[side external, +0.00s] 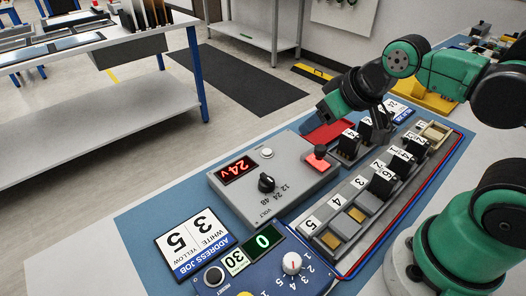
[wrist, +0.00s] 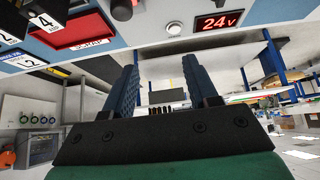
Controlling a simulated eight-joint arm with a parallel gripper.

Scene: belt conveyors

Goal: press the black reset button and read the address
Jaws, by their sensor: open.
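The black reset button (side external: 213,276) is a round knob in a pale ring at the left end of the blue address unit (side external: 268,290), at the bottom of the side view. Beside it a green display (side external: 264,241) reads 0 and a smaller one (side external: 235,261) reads 30. The address job card (side external: 192,243) shows 3 WHITE and 5 YELLOW. My gripper (wrist: 160,78) is open and empty in the wrist view, its two dark fingers apart. In the side view my wrist is beyond the grey voltage box, well away from the button; the fingertips cannot be made out there.
A red tray (side external: 325,132) lies behind. A white-dialled selector (side external: 291,263) is on the blue unit.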

